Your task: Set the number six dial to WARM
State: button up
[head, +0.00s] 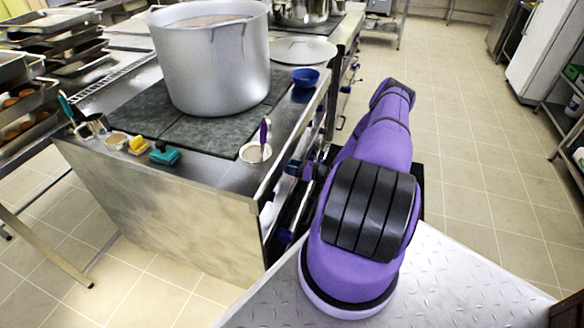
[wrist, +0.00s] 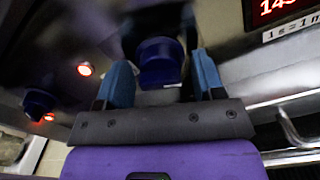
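A dark blue dial (wrist: 160,62) sits on the dark stove front in the wrist view. My gripper (wrist: 164,85) is open, with one blue finger on each side of this dial and a small gap visible beside it. I cannot tell whether the fingers touch it. A second blue dial (wrist: 38,102) is at the left. No dial number or WARM mark is readable. In the head view my purple arm reaches to the stove front, and its forearm hides most of the panel; a blue dial (head: 286,236) shows low on the front.
Red lights (wrist: 85,69) glow near the dials. A red digital display (wrist: 275,8) and a label reading 1s=1m (wrist: 292,27) are at upper right. A metal handle rail (wrist: 290,130) is below. A large pot (head: 212,65) stands on the stove. The tiled aisle (head: 470,130) is clear.

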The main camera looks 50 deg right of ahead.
jog(key=c, duration=0.7)
jog(key=shift+n, duration=0.3)
jog(key=n, duration=0.4)
jog(key=shift+n, duration=0.4)
jog(key=n, duration=0.5)
jog(key=shift+n, duration=0.3)
jog(key=o, duration=0.9)
jog(key=shift+c, duration=0.2)
